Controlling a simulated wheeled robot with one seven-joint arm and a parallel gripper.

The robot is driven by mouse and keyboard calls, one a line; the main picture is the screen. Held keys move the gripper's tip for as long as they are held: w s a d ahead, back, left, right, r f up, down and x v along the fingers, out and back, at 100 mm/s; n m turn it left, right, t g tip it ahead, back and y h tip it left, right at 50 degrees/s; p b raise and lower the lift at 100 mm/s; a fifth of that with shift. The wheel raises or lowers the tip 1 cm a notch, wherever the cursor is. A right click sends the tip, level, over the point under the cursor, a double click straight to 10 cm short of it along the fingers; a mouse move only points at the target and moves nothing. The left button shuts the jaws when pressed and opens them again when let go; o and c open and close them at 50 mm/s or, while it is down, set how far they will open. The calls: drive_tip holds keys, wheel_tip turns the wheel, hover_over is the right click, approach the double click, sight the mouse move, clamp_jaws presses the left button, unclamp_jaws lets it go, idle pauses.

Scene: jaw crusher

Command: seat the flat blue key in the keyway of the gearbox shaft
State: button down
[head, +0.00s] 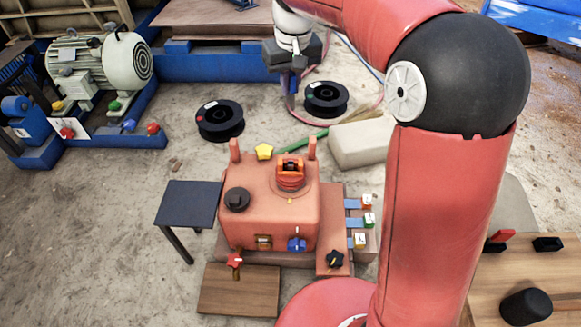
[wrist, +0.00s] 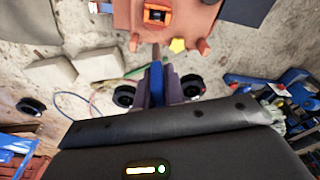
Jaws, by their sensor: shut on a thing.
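The gearbox (head: 262,212) is an orange-red housing in the middle of the head view. Its shaft (head: 290,178) stands up from the top, orange-red with a dark slot at its upper end. The shaft end shows at the top of the wrist view (wrist: 157,16), with a black opening in an orange frame. My gripper (head: 292,84) is beyond the gearbox in the head view, apart from the shaft. In the wrist view my gripper (wrist: 160,88) is shut on the flat blue key (wrist: 157,72), which points towards the gearbox. How deep the key sits between the fingers is partly hidden.
Two black spools (head: 220,120) (head: 326,98) and a pale block (head: 361,142) lie on the floor behind the gearbox. A yellow knob (head: 264,152) and two upright posts stand at its back edge. A dark side table (head: 188,203) is at its left. A motor (head: 100,65) stands far left.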

wheel_tip(320, 180, down, 20)
drive_tip(key=b, duration=0.2)
drive_tip(key=shift+r, duration=0.2)
drive_tip(key=shift+f+b, duration=0.1)
drive_tip(key=shift+b, duration=0.2)
drive_tip(key=shift+f+b, duration=0.3)
drive_tip(key=shift+f, duration=0.1)
drive_tip(key=c, duration=1.5)
unclamp_jaws()
drive_tip(key=shift+r, duration=0.1)
